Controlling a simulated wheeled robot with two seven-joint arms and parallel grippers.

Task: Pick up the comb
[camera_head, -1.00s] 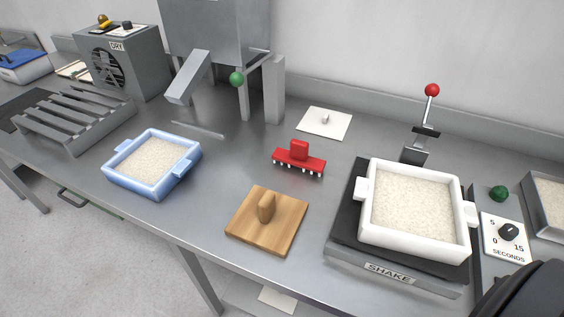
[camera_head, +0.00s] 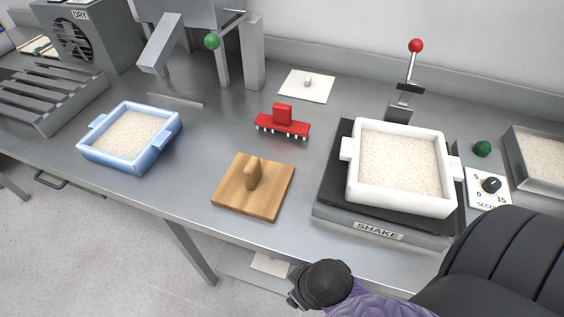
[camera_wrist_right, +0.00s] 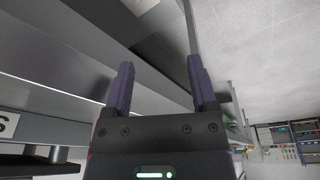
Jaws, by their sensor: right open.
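The red comb (camera_head: 283,122) stands on the metal table in the head view, its short white teeth pointing down and a red block grip on top. It lies behind the wooden board and left of the shaker. My right arm comes in at the lower right of the head view, in front of the table edge, well apart from the comb. In the right wrist view my right gripper (camera_wrist_right: 160,85) is open, with nothing between its two purple fingers. The comb does not show in that view. My left gripper is not in view.
A wooden board with a knob (camera_head: 254,187) lies in front of the comb. A blue tray (camera_head: 94,154) of pale grains stands left. A white tray (camera_head: 398,201) of grains sits on the shaker (camera_head: 330,200). A white plate (camera_head: 306,86) with a knob lies behind.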

